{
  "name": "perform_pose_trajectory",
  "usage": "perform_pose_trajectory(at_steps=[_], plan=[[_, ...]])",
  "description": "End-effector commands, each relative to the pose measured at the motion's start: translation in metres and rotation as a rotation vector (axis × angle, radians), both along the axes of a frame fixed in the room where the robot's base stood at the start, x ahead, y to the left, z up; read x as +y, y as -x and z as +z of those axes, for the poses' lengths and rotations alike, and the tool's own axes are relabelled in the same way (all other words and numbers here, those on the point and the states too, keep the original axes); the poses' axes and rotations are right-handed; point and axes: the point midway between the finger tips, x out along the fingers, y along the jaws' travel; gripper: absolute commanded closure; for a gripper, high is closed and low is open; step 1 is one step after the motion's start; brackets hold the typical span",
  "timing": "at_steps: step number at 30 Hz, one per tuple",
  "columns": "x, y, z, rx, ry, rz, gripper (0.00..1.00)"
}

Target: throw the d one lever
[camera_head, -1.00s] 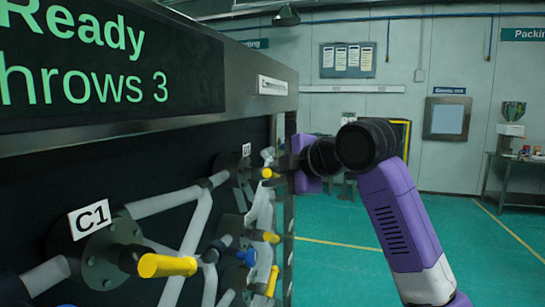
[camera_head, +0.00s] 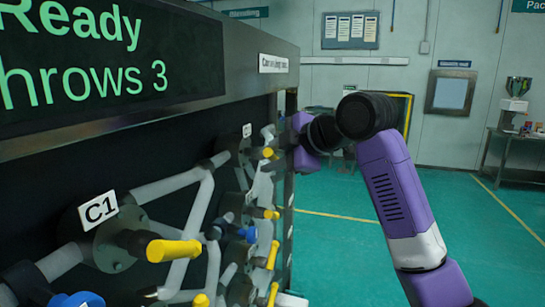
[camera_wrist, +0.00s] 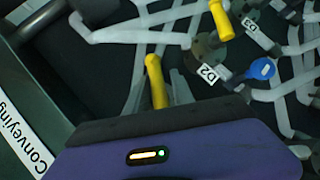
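In the wrist view a yellow lever handle (camera_wrist: 155,82) stands near the tips of my gripper (camera_wrist: 158,92). Its grey fingers appear spread on either side of it; I cannot tell whether they touch. No label beside this handle can be read. In the head view a yellow-tipped lever (camera_head: 268,153) sits high on the panel's far end, under a small label (camera_head: 247,130) too small to read surely.
The nearer C1 lever (camera_head: 173,250) has a yellow handle sticking out. More yellow handles and a blue handle (camera_head: 247,234) project below the far lever. Green floor right is open.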

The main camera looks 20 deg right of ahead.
Motion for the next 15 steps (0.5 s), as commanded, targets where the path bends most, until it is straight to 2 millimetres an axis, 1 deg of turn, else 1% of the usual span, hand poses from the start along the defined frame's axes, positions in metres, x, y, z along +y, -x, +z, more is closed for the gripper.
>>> perform_pose_trajectory(at_steps=[1,15], plan=[[0.0045,0.0003,0.0005,-0.002,0.000,0.008,0.60],[-0.0014,0.0006,0.0026,-0.006,0.001,-0.002,0.60]])
